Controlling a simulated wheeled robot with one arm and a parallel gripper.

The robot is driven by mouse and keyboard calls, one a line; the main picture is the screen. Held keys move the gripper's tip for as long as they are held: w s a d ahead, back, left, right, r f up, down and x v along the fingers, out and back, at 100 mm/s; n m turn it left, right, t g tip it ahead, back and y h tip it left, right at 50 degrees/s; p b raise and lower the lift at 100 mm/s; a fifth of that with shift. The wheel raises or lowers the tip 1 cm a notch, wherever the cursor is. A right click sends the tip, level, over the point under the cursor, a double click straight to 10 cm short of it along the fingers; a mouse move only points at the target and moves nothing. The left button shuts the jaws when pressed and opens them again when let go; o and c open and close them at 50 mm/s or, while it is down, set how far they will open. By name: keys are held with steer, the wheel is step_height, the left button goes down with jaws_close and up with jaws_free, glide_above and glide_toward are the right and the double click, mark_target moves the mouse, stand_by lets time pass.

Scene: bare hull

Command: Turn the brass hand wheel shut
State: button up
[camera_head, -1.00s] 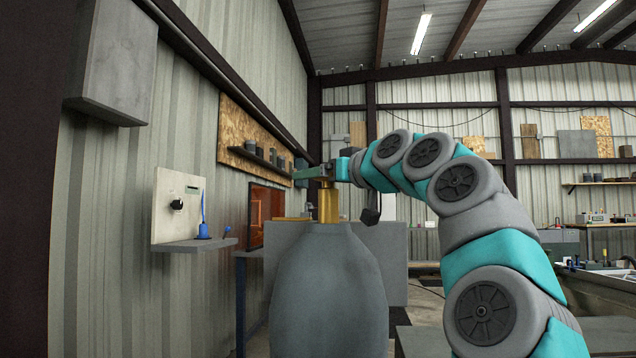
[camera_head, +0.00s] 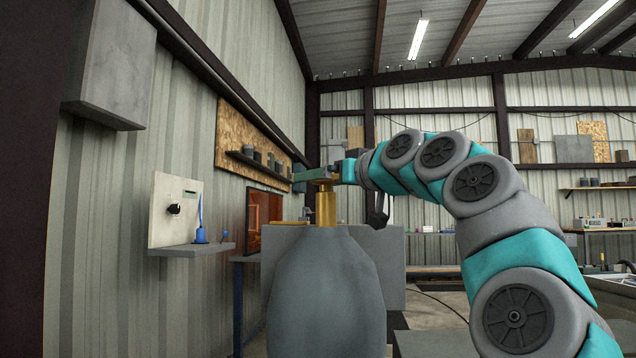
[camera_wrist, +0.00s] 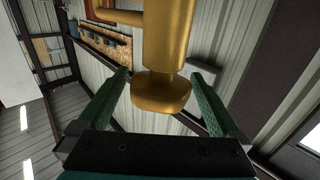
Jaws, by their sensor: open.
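A grey gas cylinder (camera_head: 325,295) stands upright in front of me, with a brass valve (camera_head: 326,208) on its neck. The brass hand wheel (camera_head: 323,182) tops the valve and is partly hidden by my gripper in the head view. In the wrist view, the hand wheel (camera_wrist: 160,92) shows as a rounded knob at the end of the brass valve body (camera_wrist: 168,35). My gripper (camera_head: 301,176) is at wheel height. Its green fingers (camera_wrist: 161,76) are spread, one on each side of the wheel, with visible gaps to both.
A wall panel with a black knob (camera_head: 173,209) and a small shelf (camera_head: 195,249) holding a blue item (camera_head: 200,235) are at left. A grey box (camera_head: 108,65) hangs above. A grey block (camera_head: 393,270) stands behind the cylinder.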

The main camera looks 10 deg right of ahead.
steer(key=v, duration=0.5)
steer(key=shift+s+d+b, duration=0.1)
steer(key=shift+s+b, duration=0.15)
steer(key=shift+b, duration=0.1)
steer(key=shift+s, duration=0.1)
